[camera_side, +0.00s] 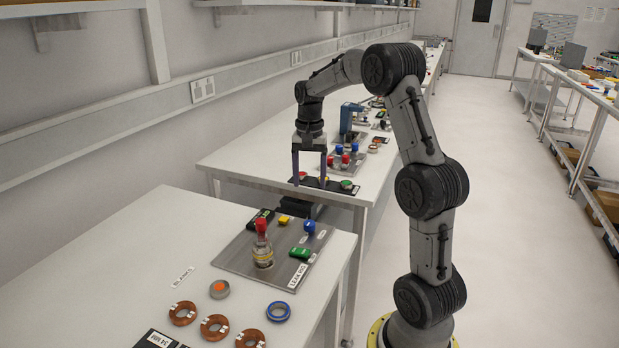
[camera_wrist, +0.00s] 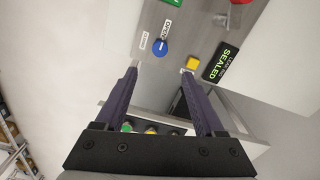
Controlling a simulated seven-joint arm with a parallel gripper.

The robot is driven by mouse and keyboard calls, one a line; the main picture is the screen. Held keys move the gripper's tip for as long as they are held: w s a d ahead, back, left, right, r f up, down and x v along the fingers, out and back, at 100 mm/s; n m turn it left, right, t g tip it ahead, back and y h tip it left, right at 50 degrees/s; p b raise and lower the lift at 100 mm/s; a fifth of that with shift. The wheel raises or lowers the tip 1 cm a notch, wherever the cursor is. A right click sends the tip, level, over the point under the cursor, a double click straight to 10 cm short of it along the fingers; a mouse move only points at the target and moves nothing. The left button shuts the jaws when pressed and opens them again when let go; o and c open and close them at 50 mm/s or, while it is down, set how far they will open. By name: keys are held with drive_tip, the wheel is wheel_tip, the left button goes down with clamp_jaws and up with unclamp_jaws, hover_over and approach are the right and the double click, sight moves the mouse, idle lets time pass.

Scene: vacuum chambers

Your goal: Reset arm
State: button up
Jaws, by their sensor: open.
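My gripper (camera_side: 309,168) hangs pointing down in the side view, near the front edge of the farther bench. In the wrist view its two dark fingers (camera_wrist: 163,98) are spread apart with nothing held between them. The wrist view shows the blue knob (camera_wrist: 160,47) by an "OPEN" label, the yellow block (camera_wrist: 192,63) and a black display reading "SEALED" (camera_wrist: 221,62).
Copper rings (camera_side: 214,327), a grey ring with an orange centre (camera_side: 219,289) and a blue ring (camera_side: 278,311) lie on the near bench. A black button panel (camera_side: 325,184) lies close under my gripper on the farther bench. A gap separates the benches. The aisle floor at right is clear.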

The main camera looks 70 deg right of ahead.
idle(0.4)
drive_tip(key=s+a+r+n+t+h, duration=0.1)
drive_tip(key=a+r+n+t, duration=0.1)
drive_tip(key=a+r, duration=0.5)
drive_tip(key=a+r+n+t, duration=0.1)
drive_tip(key=a+r+n, duration=0.25)
drive_tip(key=a, duration=0.65)
drive_tip(key=s+a+r+n+t, duration=0.2)
drive_tip(key=s+a+n, duration=0.2)
drive_tip(key=s+a, duration=0.45)
drive_tip(key=s+a+f+n+y, duration=0.1)
drive_tip(key=s+a+f+n, duration=0.1)
drive_tip(key=s+f+n, duration=0.3)
drive_tip(key=shift+s+f+n+t, duration=0.35)
drive_tip(key=shift+s+f, duration=0.5)
drive_tip(key=shift+s, duration=0.2)
